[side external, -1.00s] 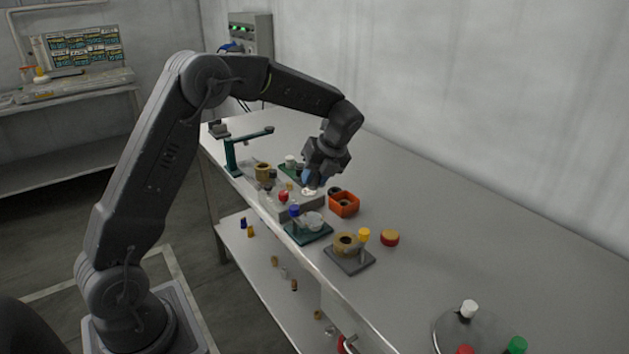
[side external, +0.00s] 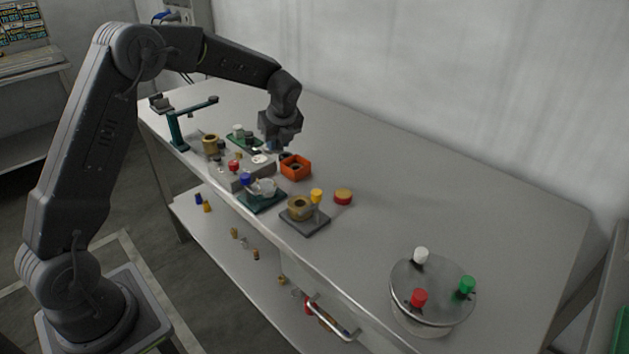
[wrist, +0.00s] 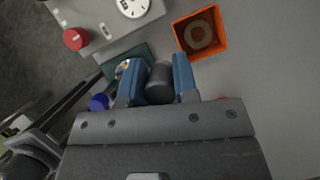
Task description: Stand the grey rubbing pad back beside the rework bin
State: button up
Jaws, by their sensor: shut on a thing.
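The grey rubbing pad (wrist: 159,83) shows in the wrist view as a dark grey, rounded piece between the two blue fingers of my gripper (wrist: 158,80). My gripper is shut on it. The rework bin, an orange square box (wrist: 220,25), lies ahead and to the right of the fingers, with a brown ring inside. In the side view my gripper (side external: 276,148) points down just left of and behind the orange bin (side external: 296,174). The pad is hard to make out there, and I cannot tell whether it touches the bench.
A grey block with a white dial (wrist: 132,7) and red knob (wrist: 75,39) stands close by. The green stand (side external: 178,130), teal plate (side external: 262,202), grey plate (side external: 305,221), red-yellow disc (side external: 343,197) and round tank lid (side external: 440,280) share the bench.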

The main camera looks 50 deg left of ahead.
send_over(313, 183)
jog(key=d, duration=0.1)
jog(key=f, duration=0.6)
jog(key=shift+s+d, duration=0.15)
jog(key=shift+d, duration=0.05)
jog(key=shift+f, duration=1.95)
jog(key=shift+f, duration=0.1)
jog(key=o, duration=0.9)
